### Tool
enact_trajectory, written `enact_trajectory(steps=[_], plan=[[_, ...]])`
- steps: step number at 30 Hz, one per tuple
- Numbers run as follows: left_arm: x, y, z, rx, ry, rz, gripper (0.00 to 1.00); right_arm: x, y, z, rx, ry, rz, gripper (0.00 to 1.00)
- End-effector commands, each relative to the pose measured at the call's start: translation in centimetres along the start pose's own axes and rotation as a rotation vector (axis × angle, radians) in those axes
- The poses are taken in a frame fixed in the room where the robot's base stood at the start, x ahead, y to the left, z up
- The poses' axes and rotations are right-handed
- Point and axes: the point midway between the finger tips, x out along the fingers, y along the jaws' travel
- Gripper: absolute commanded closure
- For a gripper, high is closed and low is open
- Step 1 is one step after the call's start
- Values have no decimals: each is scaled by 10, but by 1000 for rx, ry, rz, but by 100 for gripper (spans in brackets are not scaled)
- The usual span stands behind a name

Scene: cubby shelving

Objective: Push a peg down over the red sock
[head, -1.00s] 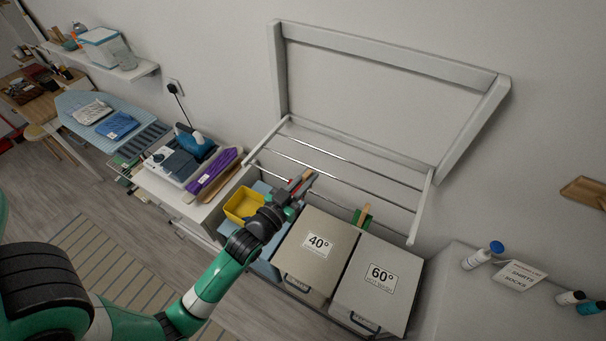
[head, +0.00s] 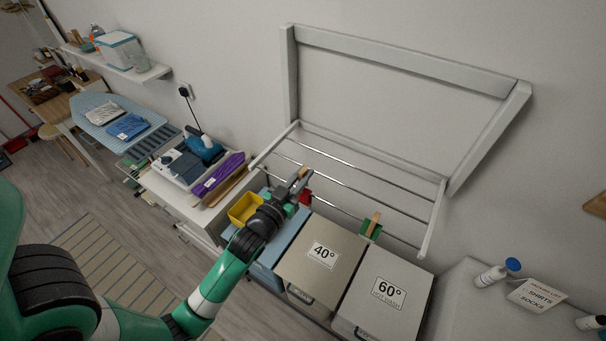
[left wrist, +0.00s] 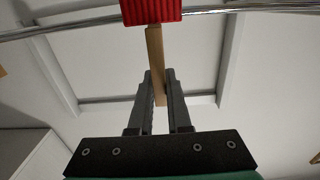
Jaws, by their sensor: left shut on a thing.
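My left gripper (head: 298,184) is shut on a wooden peg (head: 303,173) at the drying rack's front rod. In the left wrist view the peg (left wrist: 155,62) stands between the two fingers (left wrist: 159,88), and its far end meets the edge of the ribbed red sock (left wrist: 150,11). The red sock (head: 306,197) also shows just right of the gripper in the head view, at the rod (left wrist: 235,10). The sock hides the peg's far end, so I cannot tell how far the peg straddles it. My right gripper is not in view.
The white drying rack (head: 414,87) is on the wall. A green sock (head: 369,230) with a wooden peg (head: 375,218) hangs farther right. Below are a yellow tub (head: 244,208) and bins marked 40° (head: 322,255) and 60° (head: 389,293).

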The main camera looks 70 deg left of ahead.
Motion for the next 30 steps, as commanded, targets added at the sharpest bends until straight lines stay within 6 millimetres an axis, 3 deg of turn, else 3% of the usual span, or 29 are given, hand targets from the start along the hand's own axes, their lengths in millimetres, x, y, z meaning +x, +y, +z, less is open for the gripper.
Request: enact_trajectory(steps=[18, 30], plan=[[0, 0, 38, 0, 0, 0, 100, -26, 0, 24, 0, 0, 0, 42], [0, 0, 41, 0, 0, 0, 100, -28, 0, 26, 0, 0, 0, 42]])
